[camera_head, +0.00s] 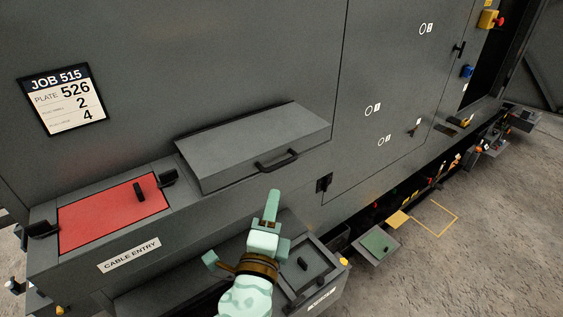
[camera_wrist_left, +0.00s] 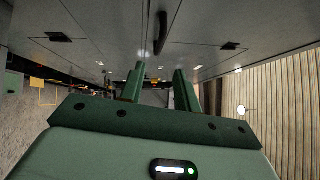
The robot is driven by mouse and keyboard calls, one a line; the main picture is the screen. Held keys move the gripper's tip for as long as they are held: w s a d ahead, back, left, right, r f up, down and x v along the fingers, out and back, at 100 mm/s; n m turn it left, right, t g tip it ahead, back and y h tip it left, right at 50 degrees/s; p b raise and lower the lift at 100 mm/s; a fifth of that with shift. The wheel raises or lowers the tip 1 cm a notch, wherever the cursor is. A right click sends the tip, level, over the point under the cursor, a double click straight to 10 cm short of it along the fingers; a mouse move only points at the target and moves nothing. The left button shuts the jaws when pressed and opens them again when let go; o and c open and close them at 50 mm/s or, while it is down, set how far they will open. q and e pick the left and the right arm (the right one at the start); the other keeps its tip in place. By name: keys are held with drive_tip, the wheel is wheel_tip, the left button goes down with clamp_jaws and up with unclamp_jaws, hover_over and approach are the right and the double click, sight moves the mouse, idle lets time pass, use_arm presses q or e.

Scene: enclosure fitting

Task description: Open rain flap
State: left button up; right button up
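A grey sloped flap (camera_head: 250,145) sits on the front of the dark enclosure in the head view, lying down as a lid. Its black bar handle (camera_head: 276,161) is on its lower right edge. A dark handle-like bar (camera_wrist_left: 160,34) shows above my fingers in the left wrist view, but I cannot tell if it is the same handle. My left gripper (camera_head: 272,198) is just below the handle in the picture, apart from it. In the left wrist view my left gripper (camera_wrist_left: 159,76) has its two fingers apart with nothing between them. My right gripper is out of view.
A red panel (camera_head: 115,212) with black knobs lies left of the flap, above a "CABLE ENTRY" label (camera_head: 129,255). A job card (camera_head: 62,100) hangs on the wall. A grey framed box (camera_head: 300,270) is beside my left wrist. Floor (camera_head: 480,240) is open at right.

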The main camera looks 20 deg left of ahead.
use_arm(q)
drive_tip(key=p, duration=0.2)
approach(261, 144)
drive_tip(key=w+d+f, duration=0.1)
drive_tip(key=w+d, duration=0.3)
drive_tip(key=d, duration=0.1)
drive_tip(key=shift+w+f, duration=0.25)
drive_tip(key=shift+w, duration=0.65)
clamp_jaws()
